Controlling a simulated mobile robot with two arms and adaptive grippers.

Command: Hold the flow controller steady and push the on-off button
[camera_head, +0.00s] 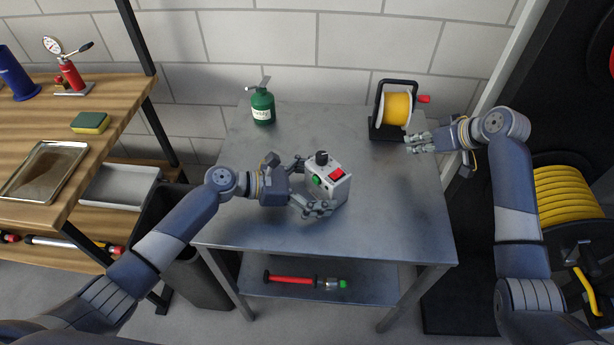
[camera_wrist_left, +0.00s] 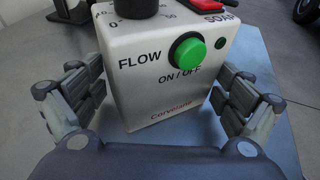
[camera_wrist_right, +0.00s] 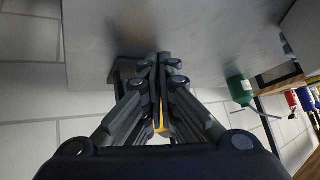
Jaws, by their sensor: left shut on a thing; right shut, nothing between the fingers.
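The flow controller (camera_head: 326,188) is a white box on the grey metal table (camera_head: 270,228). It has a black knob (camera_head: 321,157), a red switch (camera_head: 337,174) and a green on/off button (camera_head: 316,180). In the left wrist view the button (camera_wrist_left: 187,50) faces the camera, uncovered, with a small dark green light beside it. My left gripper (camera_head: 306,186) is shut on the flow controller, with a finger on each side of the box. My right gripper (camera_head: 412,141) is shut and empty above the table's right side, near the reel; its closed fingers show in the right wrist view (camera_wrist_right: 158,98).
A yellow hose reel (camera_head: 397,108) in a black frame stands at the table's back right. A green bottle (camera_head: 263,106) stands at the back left. A wooden bench (camera_head: 110,106) stands at the left, and a wall runs behind.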

